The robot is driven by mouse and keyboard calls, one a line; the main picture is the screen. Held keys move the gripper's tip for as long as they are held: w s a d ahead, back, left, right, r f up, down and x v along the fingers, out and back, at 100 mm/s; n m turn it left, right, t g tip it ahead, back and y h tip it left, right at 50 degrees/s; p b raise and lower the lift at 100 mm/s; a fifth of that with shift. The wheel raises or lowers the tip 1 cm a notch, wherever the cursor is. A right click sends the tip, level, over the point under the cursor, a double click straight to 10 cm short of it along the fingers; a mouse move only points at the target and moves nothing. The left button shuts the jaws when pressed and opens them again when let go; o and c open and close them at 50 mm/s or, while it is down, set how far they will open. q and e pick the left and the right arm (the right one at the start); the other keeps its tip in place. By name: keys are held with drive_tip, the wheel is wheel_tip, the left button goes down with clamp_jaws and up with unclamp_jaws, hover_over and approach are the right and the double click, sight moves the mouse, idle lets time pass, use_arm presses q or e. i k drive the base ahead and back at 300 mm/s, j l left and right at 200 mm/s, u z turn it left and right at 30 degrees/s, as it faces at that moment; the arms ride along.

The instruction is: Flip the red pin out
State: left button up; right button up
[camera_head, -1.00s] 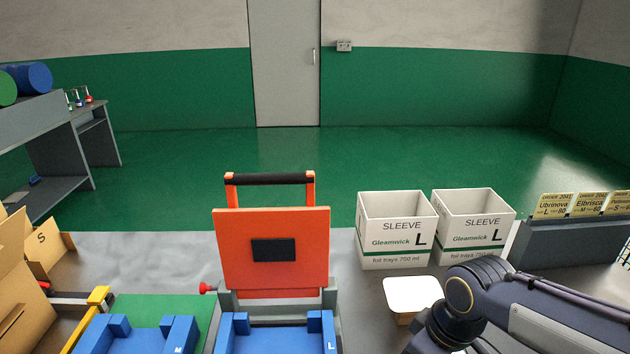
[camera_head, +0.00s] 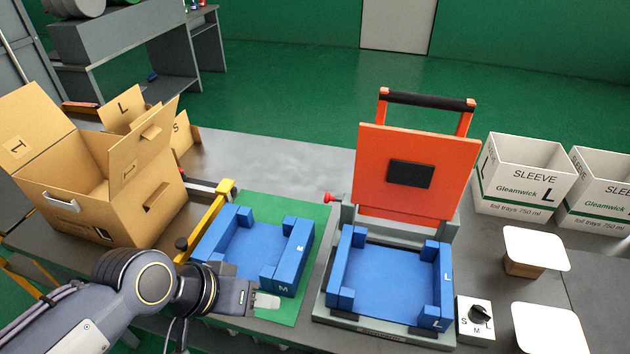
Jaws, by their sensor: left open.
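The red pin (camera_head: 329,198) sticks out to the left from the grey hinge bracket of the press. The orange lid (camera_head: 372,165) of the press stands raised, with a black bar handle on top. Below it lies a blue nest marked L (camera_head: 385,275) in the grey base, empty. My left gripper (camera_head: 268,303) is at the lower left, in front of the blue nest marked M, below and left of the pin and apart from it. Its jaws are open and hold nothing that I can see. My right gripper is not in view.
A blue M nest (camera_head: 245,245) sits on a green mat, with a yellow bar (camera_head: 212,215) at its left. An open cardboard box (camera_head: 95,185) stands left. A selector switch box (camera_head: 477,317) and white-topped blocks (camera_head: 536,249) are right. White sleeve boxes (camera_head: 522,180) stand behind.

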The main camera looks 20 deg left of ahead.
sight(328, 198)
drive_tip(key=j+z, duration=0.1)
drive_tip(key=j, duration=0.4)
drive_tip(key=k+j+z, duration=0.1)
drive_tip(key=j, duration=0.4)
drive_tip(key=k+j+z, duration=0.15)
drive_tip(key=j, duration=0.35)
drive_tip(key=u, duration=0.45)
drive_tip(key=i, duration=0.05)
